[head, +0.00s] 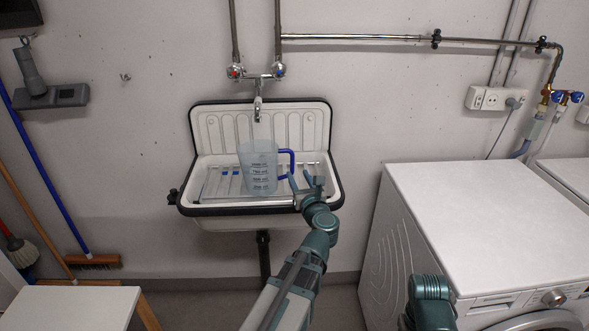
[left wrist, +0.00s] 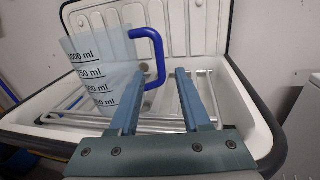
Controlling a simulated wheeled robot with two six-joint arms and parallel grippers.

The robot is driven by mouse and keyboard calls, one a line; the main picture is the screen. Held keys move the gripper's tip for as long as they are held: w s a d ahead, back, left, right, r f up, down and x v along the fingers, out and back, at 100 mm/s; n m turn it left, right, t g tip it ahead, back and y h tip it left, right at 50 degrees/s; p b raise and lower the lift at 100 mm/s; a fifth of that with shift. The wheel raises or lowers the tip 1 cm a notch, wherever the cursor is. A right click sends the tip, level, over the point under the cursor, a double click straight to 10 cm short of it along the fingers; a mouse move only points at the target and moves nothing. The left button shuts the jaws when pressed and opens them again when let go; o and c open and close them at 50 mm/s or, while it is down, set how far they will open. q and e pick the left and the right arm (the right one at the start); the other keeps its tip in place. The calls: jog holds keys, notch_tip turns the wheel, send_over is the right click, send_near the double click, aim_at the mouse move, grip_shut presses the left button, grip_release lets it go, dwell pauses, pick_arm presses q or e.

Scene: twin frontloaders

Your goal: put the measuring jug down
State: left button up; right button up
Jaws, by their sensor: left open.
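The measuring jug (head: 258,168) is translucent, with dark ml markings and a blue handle (head: 291,158) on its right side. It stands upright on the metal rack in the wall sink (head: 320,204), below the tap. My left gripper (head: 308,183) is open at the sink's front right, close to the handle. In the left wrist view, the jug (left wrist: 95,75) is at the left and its handle (left wrist: 160,52) is just beyond the open fingertips. I cannot tell whether a finger touches it. My right gripper is out of view.
The tap (head: 258,105) hangs over the back of the sink. A white washing machine (head: 480,225) stands at the right. A broom (head: 92,262) leans at the left wall, near a white tabletop (head: 75,308). The rack (left wrist: 65,120) has free room around the jug.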

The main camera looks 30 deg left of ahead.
pick_arm(q)
jog(key=shift+v, duration=2)
